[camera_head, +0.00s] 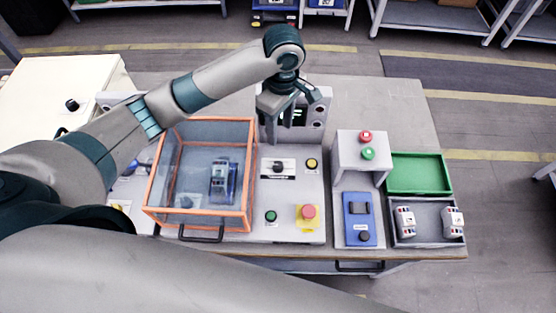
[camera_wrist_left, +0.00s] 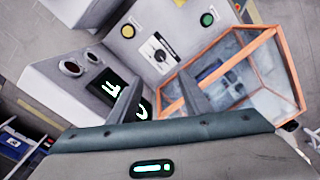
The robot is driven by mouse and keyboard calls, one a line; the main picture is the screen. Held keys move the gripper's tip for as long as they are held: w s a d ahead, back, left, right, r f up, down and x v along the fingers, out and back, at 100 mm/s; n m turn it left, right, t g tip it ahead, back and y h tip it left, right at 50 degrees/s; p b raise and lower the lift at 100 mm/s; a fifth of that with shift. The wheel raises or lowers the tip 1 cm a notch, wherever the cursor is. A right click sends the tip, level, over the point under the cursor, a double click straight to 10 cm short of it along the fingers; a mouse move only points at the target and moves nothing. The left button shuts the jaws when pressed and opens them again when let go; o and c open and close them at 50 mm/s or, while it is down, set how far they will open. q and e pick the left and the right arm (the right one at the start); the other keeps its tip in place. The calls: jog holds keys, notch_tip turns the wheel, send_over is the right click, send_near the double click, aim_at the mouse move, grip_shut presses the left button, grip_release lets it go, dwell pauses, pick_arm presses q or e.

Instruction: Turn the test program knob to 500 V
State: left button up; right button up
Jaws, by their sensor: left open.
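A black rotary knob (camera_head: 278,166) sits on a white label plate in the middle of the light grey panel. It also shows in the left wrist view (camera_wrist_left: 160,56), beyond the fingers. The plate's lettering is too small to read, so I cannot tell the knob's setting. My left gripper (camera_head: 291,104) is open and empty, above and behind the knob, in front of the display unit (camera_head: 318,121). In the left wrist view its two fingers (camera_wrist_left: 162,94) stand apart with the knob beyond them, not touching it. My right gripper is not in view.
An orange-framed clear box (camera_head: 250,188) stands left of the knob. A yellow button (camera_head: 312,163), a green button (camera_head: 271,216) and a red emergency stop (camera_head: 309,211) are nearby. A grey stand (camera_head: 348,152), blue device (camera_head: 351,222) and green tray (camera_head: 420,175) are at right.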

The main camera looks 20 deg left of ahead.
pick_arm(q)
send_near(278, 164)
jog(key=f+p, duration=0.1)
jog(key=f, duration=0.3)
jog(key=f+p, duration=0.1)
jog(key=f, duration=0.3)
jog(key=shift+s+a+f, duration=0.1)
jog(key=shift+s+f, duration=0.1)
jog(key=shift+f, duration=0.15)
jog(key=c, duration=1.1)
